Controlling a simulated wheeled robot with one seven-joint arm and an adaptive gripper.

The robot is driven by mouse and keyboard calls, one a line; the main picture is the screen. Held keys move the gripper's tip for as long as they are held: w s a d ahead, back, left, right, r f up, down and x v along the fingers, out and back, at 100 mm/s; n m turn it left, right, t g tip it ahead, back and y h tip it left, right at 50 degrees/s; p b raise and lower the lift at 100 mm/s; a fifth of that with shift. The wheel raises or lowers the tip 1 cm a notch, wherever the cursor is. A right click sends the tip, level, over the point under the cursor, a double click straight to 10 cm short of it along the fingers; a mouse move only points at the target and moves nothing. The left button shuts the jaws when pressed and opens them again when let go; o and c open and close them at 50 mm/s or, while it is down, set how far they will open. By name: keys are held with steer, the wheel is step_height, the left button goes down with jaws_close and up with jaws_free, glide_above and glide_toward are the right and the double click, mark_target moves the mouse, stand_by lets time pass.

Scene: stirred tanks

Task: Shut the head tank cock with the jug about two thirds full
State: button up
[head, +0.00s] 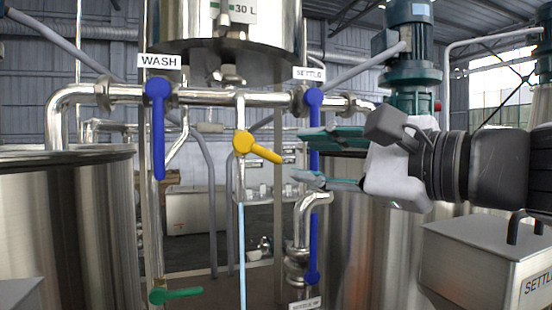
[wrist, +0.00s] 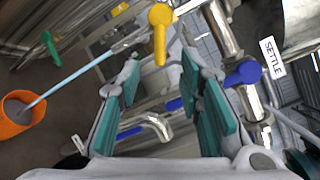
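The head tank (head: 228,28), marked 30 L, hangs at the top of the head view. Below it, a yellow cock handle (head: 258,148) slants down to the right from the thin drop pipe; it also shows in the wrist view (wrist: 160,32). A pale blue stream (head: 242,250) falls from that pipe. In the wrist view the stream (wrist: 85,75) runs into an orange jug (wrist: 12,128), which holds greyish liquid; I cannot judge its level exactly. My gripper (head: 312,158) is open and empty, right of the yellow handle and apart from it. Its fingers (wrist: 160,90) stand wide in the wrist view.
Blue handles hang under the WASH label (head: 160,61) and the SETTLE label (head: 309,73) on the horizontal pipe (head: 215,98). A green handle (head: 175,295) is low at left. Large steel tanks (head: 65,220) flank the gap. A steel box (head: 485,260) stands at lower right.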

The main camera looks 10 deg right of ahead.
mark_target(270, 155)
steer(key=b+x, duration=0.1)
steer(key=x, duration=0.7)
steer(key=shift+a, duration=0.1)
jaws_close()
